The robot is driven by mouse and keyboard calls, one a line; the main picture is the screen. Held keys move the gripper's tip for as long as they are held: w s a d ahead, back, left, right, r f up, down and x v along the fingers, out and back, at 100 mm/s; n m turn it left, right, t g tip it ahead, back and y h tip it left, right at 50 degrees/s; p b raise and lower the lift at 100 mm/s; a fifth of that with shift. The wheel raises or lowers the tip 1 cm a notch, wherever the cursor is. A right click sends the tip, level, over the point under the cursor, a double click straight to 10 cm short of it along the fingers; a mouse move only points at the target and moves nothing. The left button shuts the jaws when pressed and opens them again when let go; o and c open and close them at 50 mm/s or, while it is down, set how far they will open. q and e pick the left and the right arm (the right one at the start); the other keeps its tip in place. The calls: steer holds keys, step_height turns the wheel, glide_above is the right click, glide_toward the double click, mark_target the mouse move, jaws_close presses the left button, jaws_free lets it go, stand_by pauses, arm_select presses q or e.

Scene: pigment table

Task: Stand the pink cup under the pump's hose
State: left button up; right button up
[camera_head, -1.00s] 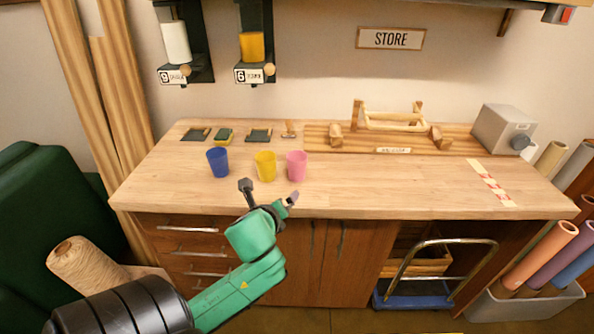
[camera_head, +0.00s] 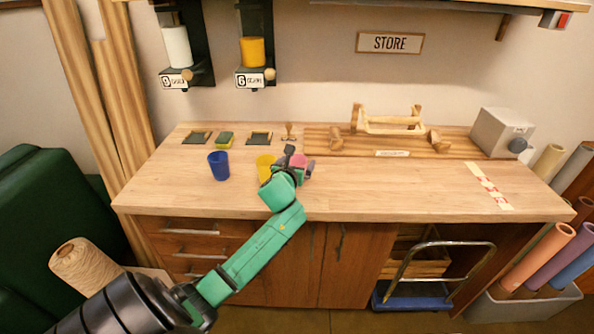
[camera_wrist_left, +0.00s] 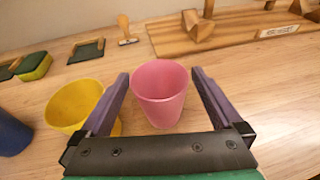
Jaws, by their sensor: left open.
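The pink cup (camera_wrist_left: 160,95) stands upright on the wooden worktop (camera_head: 400,185) and is empty. In the head view my left gripper (camera_head: 298,158) mostly hides it. In the left wrist view my left gripper (camera_wrist_left: 160,82) is open, with one purple finger on each side of the pink cup. I see a gap at the right finger; I cannot tell whether the left finger touches the cup. The yellow cup (camera_wrist_left: 75,104) stands close beside the left finger. I cannot make out a hose in these views. My right gripper is not in view.
A blue cup (camera_head: 218,166) stands left of the yellow cup (camera_head: 264,166). Behind are small dark pads (camera_head: 259,138), a wooden stamp (camera_head: 290,131) and a wooden rack (camera_head: 390,120). A grey box with a knob (camera_head: 500,130) stands back right, near a red-and-white strip (camera_head: 490,186). The worktop's middle right is clear.

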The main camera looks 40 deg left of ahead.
arm_select(q)
steer(key=shift+w+a+f, duration=0.15)
steer(key=shift+w+f, duration=0.1)
steer(key=shift+w, duration=0.15)
steer(key=shift+s+r, duration=0.1)
steer(key=shift+s, duration=0.05)
steer(key=c, duration=1.3)
